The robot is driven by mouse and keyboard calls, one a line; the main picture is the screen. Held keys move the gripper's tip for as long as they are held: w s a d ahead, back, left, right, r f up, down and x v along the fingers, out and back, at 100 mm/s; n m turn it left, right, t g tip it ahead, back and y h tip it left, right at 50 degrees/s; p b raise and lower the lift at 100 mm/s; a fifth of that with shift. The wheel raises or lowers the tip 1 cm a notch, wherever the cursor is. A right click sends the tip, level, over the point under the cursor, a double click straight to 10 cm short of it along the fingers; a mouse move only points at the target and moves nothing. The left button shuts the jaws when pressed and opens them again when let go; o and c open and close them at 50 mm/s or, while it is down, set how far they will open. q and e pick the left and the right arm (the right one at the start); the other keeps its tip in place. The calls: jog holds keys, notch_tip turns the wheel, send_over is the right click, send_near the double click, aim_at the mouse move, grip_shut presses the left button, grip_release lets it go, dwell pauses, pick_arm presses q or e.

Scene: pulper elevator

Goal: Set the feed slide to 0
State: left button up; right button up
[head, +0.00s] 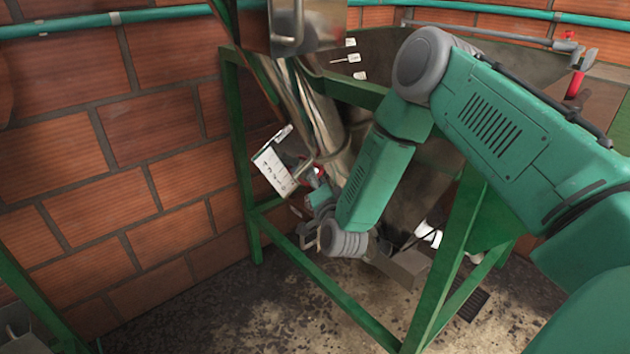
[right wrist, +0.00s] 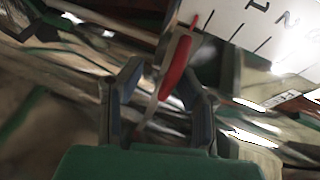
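The feed slide's white scale plate (head: 275,168) is left of centre in the head view, tilted, with marks too small to read. In the right wrist view the plate (right wrist: 265,35) shows the digits 1 and 2 and black tick lines. A red handle (right wrist: 176,68) stands at the plate's left part, its thin tip left of the 1. The handle also shows small in the head view (head: 317,170). My right gripper (right wrist: 160,95) is open, its two fingers on either side of the red handle's lower part. Contact cannot be told. My left gripper is out of view.
Green frame posts (head: 236,150) and a diagonal brace (head: 450,255) surround the pipes (head: 325,110). A brick wall (head: 110,160) stands at left. A grey metal box (head: 405,268) sits below my right forearm. A red valve handle (head: 575,82) is at upper right.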

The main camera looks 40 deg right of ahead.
jog(key=v, duration=1.2)
jog(key=shift+f, duration=0.1)
jog(key=s+a+f+n+g+y, duration=0.3)
jog(key=s+a+f+n+g, duration=0.15)
jog(key=f, duration=0.35)
jog(key=s+a+f+n+g+y, duration=0.3)
jog(key=s+a+f+n+y, duration=0.15)
jog(key=s+f+n, duration=0.2)
jog(key=s+f+n+g, duration=0.2)
jog(key=s+n+g, duration=0.1)
jog(key=s, duration=0.5)
jog(key=s+f+n+g, duration=0.2)
jog(key=s+g, duration=0.3)
jog(key=s, duration=0.4)
jog(key=shift+s+f+n+h, duration=0.3)
jog(key=shift+f+n+h, duration=0.15)
jog(key=shift+f, duration=0.2)
